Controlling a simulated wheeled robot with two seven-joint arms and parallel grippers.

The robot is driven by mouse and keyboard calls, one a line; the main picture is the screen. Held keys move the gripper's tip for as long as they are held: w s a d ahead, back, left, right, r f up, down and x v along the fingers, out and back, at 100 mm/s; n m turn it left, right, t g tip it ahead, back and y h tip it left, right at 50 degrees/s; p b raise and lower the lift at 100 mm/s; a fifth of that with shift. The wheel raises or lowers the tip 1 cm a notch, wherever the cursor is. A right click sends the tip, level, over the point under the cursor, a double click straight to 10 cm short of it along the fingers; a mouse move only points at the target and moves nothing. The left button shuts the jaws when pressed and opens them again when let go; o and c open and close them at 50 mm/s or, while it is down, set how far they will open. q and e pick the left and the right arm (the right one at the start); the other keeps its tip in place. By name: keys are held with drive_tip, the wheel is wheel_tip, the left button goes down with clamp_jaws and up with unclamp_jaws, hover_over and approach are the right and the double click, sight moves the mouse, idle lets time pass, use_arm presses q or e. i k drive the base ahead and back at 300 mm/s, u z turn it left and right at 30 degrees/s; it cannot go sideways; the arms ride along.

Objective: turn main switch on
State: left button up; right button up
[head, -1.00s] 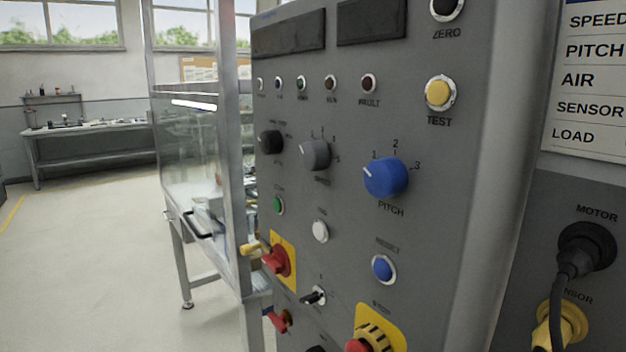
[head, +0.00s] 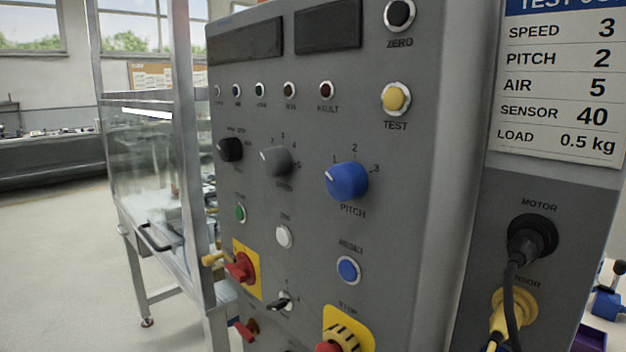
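The control panel (head: 400,240) is a grey cabinet filling the middle of the head view. A red rotary handle on a yellow plate, which looks like the main switch (head: 241,268), sits at its lower left; its label cannot be read. A second red handle (head: 246,329) is below it, partly cut by the panel's edge region. A red stop knob with a yellow collar (head: 341,338) is at the bottom, cut off by the frame. Both displays (head: 246,43) are dark. Neither of my grippers shows in the view.
A glass-walled, metal-framed bench (head: 150,170) stands left of the panel. A blue pitch knob (head: 347,181) and several buttons fill the panel face. A settings sheet (head: 560,90) and cabled motor plug (head: 530,240) are at right. The floor at left (head: 55,240) is clear.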

sight(244, 271)
drive_tip(key=z, duration=2.25)
drive_tip(key=k, duration=1.8)
drive_tip(key=u, duration=2.4)
drive_tip(key=i, duration=0.5)
